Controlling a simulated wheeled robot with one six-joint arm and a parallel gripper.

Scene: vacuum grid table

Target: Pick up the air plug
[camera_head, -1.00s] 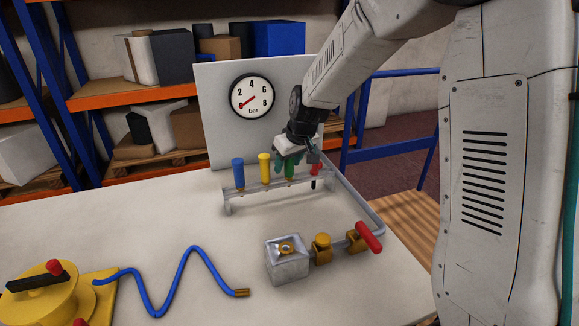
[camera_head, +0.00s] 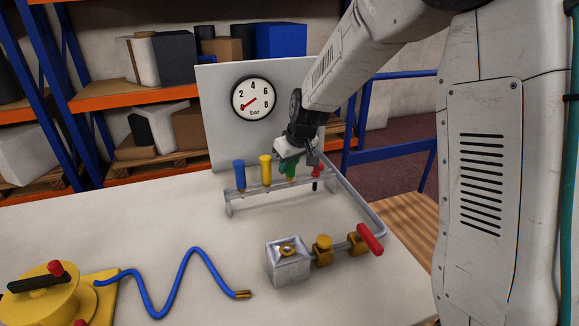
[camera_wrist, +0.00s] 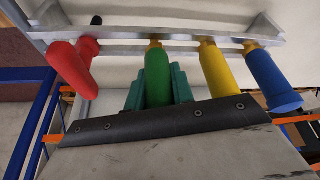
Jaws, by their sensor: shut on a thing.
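A green-handled plug with a brass tip (camera_head: 291,173) stands in the rack; I take this as the air plug, though several coloured handles stand there. In the wrist view the green handle (camera_wrist: 157,75) lies between the teal fingers of my gripper (camera_wrist: 158,92), which are shut on it. In the head view my gripper (camera_head: 291,163) reaches down onto it and partly hides it. The brass tip is still at the rack bar (camera_wrist: 190,50).
Yellow (camera_head: 265,168) and blue (camera_head: 239,173) handles stand to its left in the rack, a red one (camera_head: 316,171) to its right. A gauge panel (camera_head: 220,110) rises behind. A metal block with valve (camera_head: 288,268) and a blue hose (camera_head: 190,262) lie in front.

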